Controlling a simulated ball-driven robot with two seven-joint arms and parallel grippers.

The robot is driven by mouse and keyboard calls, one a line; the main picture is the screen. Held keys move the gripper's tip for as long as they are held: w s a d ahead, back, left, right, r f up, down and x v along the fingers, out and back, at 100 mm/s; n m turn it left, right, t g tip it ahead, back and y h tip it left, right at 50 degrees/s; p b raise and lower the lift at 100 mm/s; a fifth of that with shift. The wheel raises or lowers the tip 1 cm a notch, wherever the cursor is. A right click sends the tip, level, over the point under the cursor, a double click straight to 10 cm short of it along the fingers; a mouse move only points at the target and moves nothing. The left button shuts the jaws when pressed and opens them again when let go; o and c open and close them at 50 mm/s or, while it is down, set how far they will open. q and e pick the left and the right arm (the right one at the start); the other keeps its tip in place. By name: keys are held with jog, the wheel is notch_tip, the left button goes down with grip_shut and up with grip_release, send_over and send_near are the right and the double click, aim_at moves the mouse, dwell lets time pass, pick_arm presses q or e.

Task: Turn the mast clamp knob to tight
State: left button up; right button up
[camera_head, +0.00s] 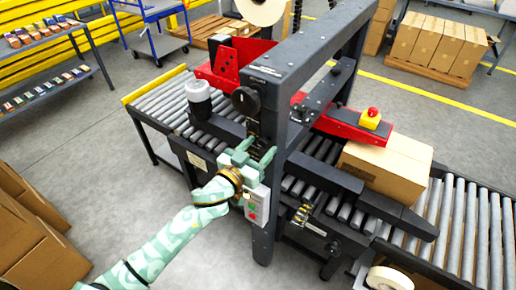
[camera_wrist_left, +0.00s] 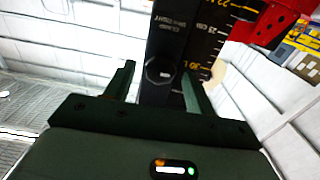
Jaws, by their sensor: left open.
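The mast clamp knob (camera_head: 245,99) is a dark round knob on the front of the upright mast (camera_head: 268,120). In the left wrist view the knob (camera_wrist_left: 159,70) shows between my fingers, beside a printed scale and a clamp label. My left gripper (camera_head: 258,149) is open, with green fingers, and appears lower than the knob in the head view. In the left wrist view the two fingers (camera_wrist_left: 158,74) stand apart on either side of the knob. I cannot tell whether they touch it. My right gripper is out of view.
A control box (camera_head: 257,205) with coloured buttons is just below my left gripper. Roller conveyors (camera_head: 172,101) run either side of the mast. A carton (camera_head: 387,166) lies on the right, near a red arm with an emergency button (camera_head: 371,117). Open floor lies at left.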

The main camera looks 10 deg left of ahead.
pick_arm(q)
jog(key=c, duration=1)
jog(key=shift+o, duration=0.2)
jog(key=m, duration=0.4)
jog(key=shift+p, duration=0.4)
jog(key=m, duration=0.4)
jog(key=shift+s+d+m, duration=0.1)
jog(key=shift+m, duration=0.2)
jog(key=m, duration=0.4)
jog(key=shift+f, duration=0.1)
jog(key=m, duration=0.5)
jog(key=shift+f, duration=0.1)
jog(key=shift+m, duration=0.3)
